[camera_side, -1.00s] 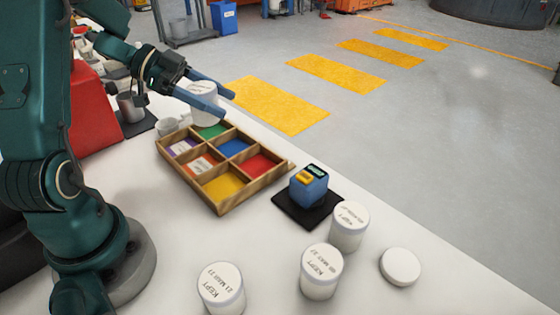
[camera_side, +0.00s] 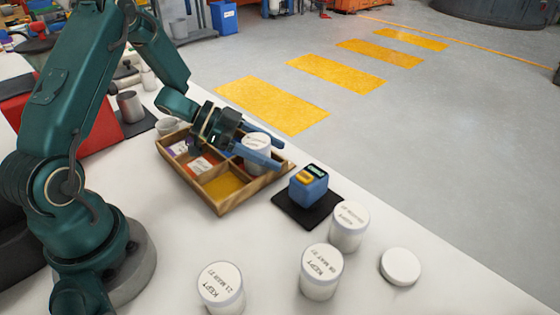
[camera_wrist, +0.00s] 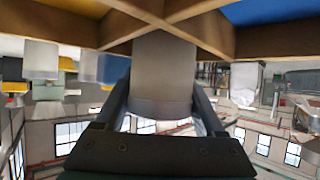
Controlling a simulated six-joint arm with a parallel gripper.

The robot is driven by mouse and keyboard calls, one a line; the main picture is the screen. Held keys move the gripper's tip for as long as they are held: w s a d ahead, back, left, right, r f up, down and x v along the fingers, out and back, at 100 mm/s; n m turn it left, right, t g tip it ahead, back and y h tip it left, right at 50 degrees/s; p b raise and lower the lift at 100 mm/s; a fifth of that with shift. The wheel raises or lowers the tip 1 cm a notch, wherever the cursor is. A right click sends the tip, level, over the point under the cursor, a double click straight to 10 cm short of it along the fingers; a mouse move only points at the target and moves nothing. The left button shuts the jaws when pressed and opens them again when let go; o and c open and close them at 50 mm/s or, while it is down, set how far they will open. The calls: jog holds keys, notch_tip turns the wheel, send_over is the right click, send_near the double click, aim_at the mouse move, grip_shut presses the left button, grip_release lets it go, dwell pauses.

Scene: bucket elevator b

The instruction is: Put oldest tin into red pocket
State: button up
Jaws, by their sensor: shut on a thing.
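My gripper (camera_side: 280,153) is shut on a white cylindrical tin (camera_side: 256,150). It holds the tin upright over the right side of the wooden tray (camera_side: 234,206), in the area of the red pocket. The tin and fingers hide most of the red pocket, and I cannot tell whether the tin touches its floor. In the wrist view, the held tin (camera_wrist: 162,75) is between the fingers beside the tray dividers (camera_wrist: 172,12). Its date is not readable. Other white tins stand in front, marked KEPT 21 MAR (camera_side: 221,287) and KEPT MAY (camera_side: 321,271). A third tin (camera_side: 348,226) has an unclear label.
The yellow pocket (camera_side: 223,187) is empty. A blue device (camera_side: 308,186) on a black mat (camera_side: 307,212) stands right of the tray. A white lid-like disc (camera_side: 400,266) lies at the right. A grey metal cup (camera_side: 130,106) stands behind left.

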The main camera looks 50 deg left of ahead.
jog(key=shift+f, duration=0.25)
jog(key=o, duration=1.5)
